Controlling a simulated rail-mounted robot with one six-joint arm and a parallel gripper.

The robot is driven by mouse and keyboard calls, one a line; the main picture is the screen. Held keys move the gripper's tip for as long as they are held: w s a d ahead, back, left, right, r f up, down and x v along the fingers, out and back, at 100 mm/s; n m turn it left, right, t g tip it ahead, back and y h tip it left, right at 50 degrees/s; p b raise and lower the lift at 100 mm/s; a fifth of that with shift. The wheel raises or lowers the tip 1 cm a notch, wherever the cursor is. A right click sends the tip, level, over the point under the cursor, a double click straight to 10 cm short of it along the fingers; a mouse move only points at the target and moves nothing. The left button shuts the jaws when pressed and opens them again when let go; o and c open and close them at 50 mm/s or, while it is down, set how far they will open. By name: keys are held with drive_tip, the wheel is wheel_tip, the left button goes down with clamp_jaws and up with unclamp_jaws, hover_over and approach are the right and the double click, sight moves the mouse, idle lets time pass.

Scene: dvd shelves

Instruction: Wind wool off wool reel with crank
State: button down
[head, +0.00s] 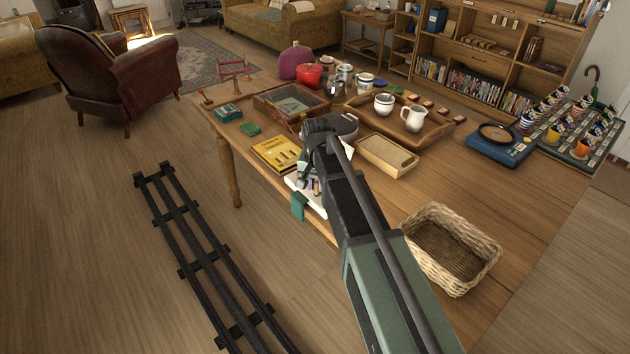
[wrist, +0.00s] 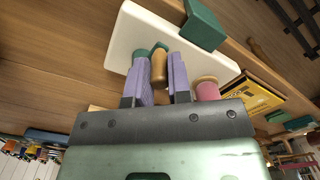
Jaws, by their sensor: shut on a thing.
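A white board (wrist: 125,35) with a green clamp-like block (wrist: 203,27) sits at the table's near edge. Its white corner (head: 318,207) and green block (head: 298,207) also show in the head view. My gripper (wrist: 160,62) is over the board, its two purple fingers shut on an upright wooden crank knob (wrist: 159,68). A green part (wrist: 140,55) shows behind the left finger. A pink spool-like piece with a pale top (wrist: 207,89), perhaps the wool reel, stands right of the fingers. In the head view my arm hides most of the winder.
Yellow books (head: 277,153) lie just left of the winder. A shallow wooden box (head: 388,155) and a wooden tray with white jugs (head: 412,121) are to the right. A wicker basket (head: 449,250) stands at the near edge. The table's right part is fairly clear.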

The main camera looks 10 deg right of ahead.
drive_tip(key=n, duration=0.1)
drive_tip(key=s+n, duration=0.1)
drive_tip(key=n, duration=0.1)
drive_tip(key=d+n, duration=0.1)
drive_tip(key=shift+s+n, duration=0.3)
drive_tip(key=n, duration=0.1)
drive_tip(key=d+n, duration=0.1)
drive_tip(key=n, duration=0.1)
drive_tip(key=s+n, duration=0.1)
drive_tip(key=shift+d+n, duration=0.25)
drive_tip(key=shift+n, duration=0.05)
drive_tip(key=n, duration=0.1)
drive_tip(key=d+n, duration=0.1)
drive_tip(key=n, duration=0.2)
drive_tip(key=shift+s+d, duration=0.1)
drive_tip(key=shift+d, duration=0.25)
drive_tip(key=shift+w+d+n, duration=0.1)
drive_tip(key=shift+d+n, duration=0.2)
drive_tip(key=shift+n, duration=0.65)
drive_tip(key=shift+w+d+n, duration=0.1)
drive_tip(key=shift+d+n, duration=0.25)
drive_tip(key=shift+n, duration=0.55)
drive_tip(key=shift+d+n, duration=0.3)
drive_tip(key=shift+n, duration=0.65)
drive_tip(key=c, duration=1.1)
unclamp_jaws()
drive_tip(key=shift+o, duration=0.2)
